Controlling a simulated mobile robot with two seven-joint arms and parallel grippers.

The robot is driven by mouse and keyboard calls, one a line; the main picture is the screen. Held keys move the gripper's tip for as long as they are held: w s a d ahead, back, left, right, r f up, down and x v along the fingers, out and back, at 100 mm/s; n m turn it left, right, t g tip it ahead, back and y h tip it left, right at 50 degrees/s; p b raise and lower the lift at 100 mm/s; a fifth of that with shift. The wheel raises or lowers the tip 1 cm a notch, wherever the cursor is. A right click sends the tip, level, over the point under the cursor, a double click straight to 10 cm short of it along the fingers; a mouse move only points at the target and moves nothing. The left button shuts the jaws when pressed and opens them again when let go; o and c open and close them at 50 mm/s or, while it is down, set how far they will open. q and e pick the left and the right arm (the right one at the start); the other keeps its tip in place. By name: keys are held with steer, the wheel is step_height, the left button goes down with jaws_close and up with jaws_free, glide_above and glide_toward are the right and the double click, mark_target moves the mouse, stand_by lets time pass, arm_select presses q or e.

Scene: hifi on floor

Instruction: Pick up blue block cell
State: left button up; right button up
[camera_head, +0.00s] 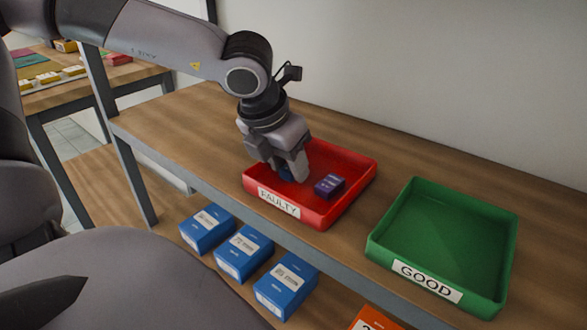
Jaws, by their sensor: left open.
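A blue block cell (286,174) lies in the red tray labelled FAULTY (346,203), mostly hidden behind my left gripper. My left gripper (283,175) points down into the left part of this tray, with its open fingers at the blue block. I cannot tell whether the fingers touch it. A purple block (329,186) lies in the same tray, to the right of the gripper. My right gripper does not show.
An empty green tray labelled GOOD (505,255) stands to the right on the wooden shelf (180,118). Several blue boxes (243,252) and an orange box (372,320) sit lower, in front of the shelf. Another table (100,88) stands at the far left. A wall rises behind.

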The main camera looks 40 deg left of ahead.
mark_target(288, 170)
arm_select(q)
jaws_close()
steer(key=shift+r, duration=0.1)
steer(key=shift+r, duration=0.5)
step_height(288, 170, up, 3)
steer(key=shift+w+f, duration=0.1)
steer(key=s, duration=0.4)
steer(key=s+b, duration=0.1)
steer(key=s, duration=0.1)
steer(key=shift+d+f, duration=0.2)
steer(key=shift+d, duration=0.1)
steer(key=s+d+b, duration=0.1)
steer(key=s+b, duration=0.6)
steer(key=s, duration=0.5)
steer(key=shift+d, duration=0.15)
